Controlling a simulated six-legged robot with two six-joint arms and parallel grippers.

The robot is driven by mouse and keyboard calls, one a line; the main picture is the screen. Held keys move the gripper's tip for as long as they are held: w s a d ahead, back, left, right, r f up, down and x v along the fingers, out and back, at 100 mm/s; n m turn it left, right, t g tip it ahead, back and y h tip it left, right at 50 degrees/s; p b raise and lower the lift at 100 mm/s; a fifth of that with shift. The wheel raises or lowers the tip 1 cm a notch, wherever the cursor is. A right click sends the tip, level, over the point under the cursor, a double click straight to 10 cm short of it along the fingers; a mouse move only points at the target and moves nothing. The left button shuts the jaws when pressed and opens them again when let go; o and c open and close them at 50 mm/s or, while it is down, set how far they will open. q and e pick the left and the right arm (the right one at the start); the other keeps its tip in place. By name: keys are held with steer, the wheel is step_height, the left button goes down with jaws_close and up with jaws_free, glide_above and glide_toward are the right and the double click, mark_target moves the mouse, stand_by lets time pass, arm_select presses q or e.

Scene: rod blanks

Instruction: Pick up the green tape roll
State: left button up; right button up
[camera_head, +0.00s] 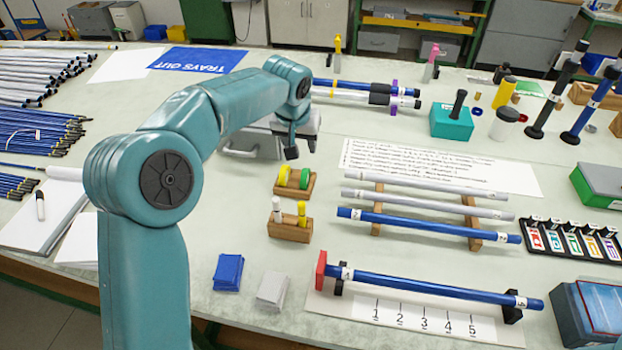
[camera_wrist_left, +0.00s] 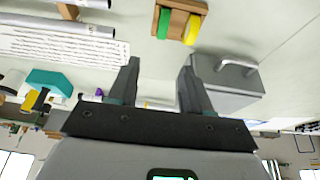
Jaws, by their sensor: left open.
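The green tape roll (camera_head: 304,178) stands upright in a small wooden holder (camera_head: 295,190), with a yellow roll (camera_head: 284,176) to its left. In the left wrist view the green roll (camera_wrist_left: 164,22) shows near the top, beside the yellow one (camera_wrist_left: 191,28). My left gripper (camera_head: 291,153) is behind the holder and apart from the rolls. Its two fingers (camera_wrist_left: 158,72) are spread with nothing between them. My right gripper is out of view.
A grey box with a handle (camera_wrist_left: 230,85) is close to my left gripper. A wooden block with markers (camera_head: 290,226) stands in front of the holder. Rods on wooden supports (camera_head: 376,210) lie to the right.

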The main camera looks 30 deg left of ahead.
arm_select(q)
glide_above(305, 170)
steer(key=s, duration=0.2)
steer(key=f, duration=0.9)
steer(key=shift+s+d+f+p, duration=0.1)
steer(key=shift+d+p, duration=0.2)
steer(key=shift+d, duration=0.1)
steer(key=shift+f, duration=0.5)
steer(key=p+x, duration=0.1)
steer(key=x, duration=0.4)
steer(key=shift+w+a+r, duration=0.1)
steer(key=shift+w+a, duration=0.05)
steer(key=shift+w, duration=0.05)
steer(key=shift+f, duration=0.25)
steer(key=shift+w, duration=0.1)
jaws_close()
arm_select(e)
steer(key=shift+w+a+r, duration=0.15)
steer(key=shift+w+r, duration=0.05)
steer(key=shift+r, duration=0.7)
